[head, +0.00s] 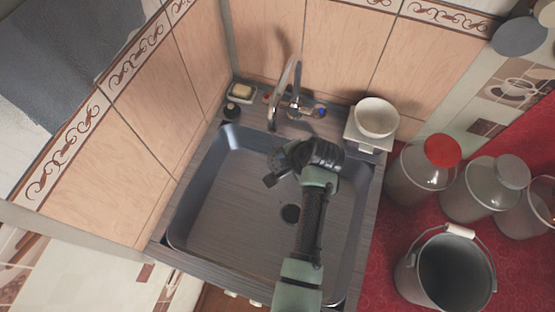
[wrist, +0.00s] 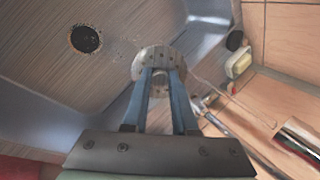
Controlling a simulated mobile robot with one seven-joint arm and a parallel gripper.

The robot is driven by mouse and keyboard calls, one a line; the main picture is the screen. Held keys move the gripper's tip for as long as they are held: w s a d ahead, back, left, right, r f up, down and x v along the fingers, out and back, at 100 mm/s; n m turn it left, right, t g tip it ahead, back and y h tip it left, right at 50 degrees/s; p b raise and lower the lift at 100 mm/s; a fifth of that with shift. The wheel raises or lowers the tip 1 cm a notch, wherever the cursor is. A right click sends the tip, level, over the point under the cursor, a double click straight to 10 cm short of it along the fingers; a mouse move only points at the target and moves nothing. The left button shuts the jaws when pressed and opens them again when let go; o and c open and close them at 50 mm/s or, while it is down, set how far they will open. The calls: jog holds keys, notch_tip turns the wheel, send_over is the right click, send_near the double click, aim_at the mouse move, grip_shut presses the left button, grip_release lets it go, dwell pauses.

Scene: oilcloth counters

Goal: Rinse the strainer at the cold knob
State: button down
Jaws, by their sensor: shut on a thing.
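My gripper (wrist: 160,78) is shut on a round, pale metal strainer (wrist: 148,58) with small holes, seen in the wrist view. In the head view my gripper (head: 278,168) is over the back part of the sink basin (head: 225,190), in front of the tap; the strainer cannot be made out there. The chrome tap (head: 291,85) stands at the back of the sink. The blue-marked cold knob (head: 319,111) is on its right, and a red-marked knob (head: 267,97) is on its left. I cannot tell whether water runs.
The open drain hole (head: 290,213) is in the basin floor. Soap in a dish (head: 241,91) and a small black object (head: 231,110) sit at the back left. A white bowl (head: 375,115) stands back right. Lidded jars (head: 425,170) and a bucket (head: 445,270) crowd the red counter.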

jog(key=s+d+p, duration=0.3)
jog(key=s+p, duration=0.2)
jog(key=s, duration=0.2)
jog(key=shift+s, duration=0.25)
dwell(0.5)
dwell(1.1)
jog(key=s+d+r+p, duration=0.1)
jog(key=s+r+p, duration=0.3)
jog(key=p, duration=0.2)
jog(key=shift+s+d, duration=0.35)
jog(key=shift+d, duration=0.05)
dwell(0.6)
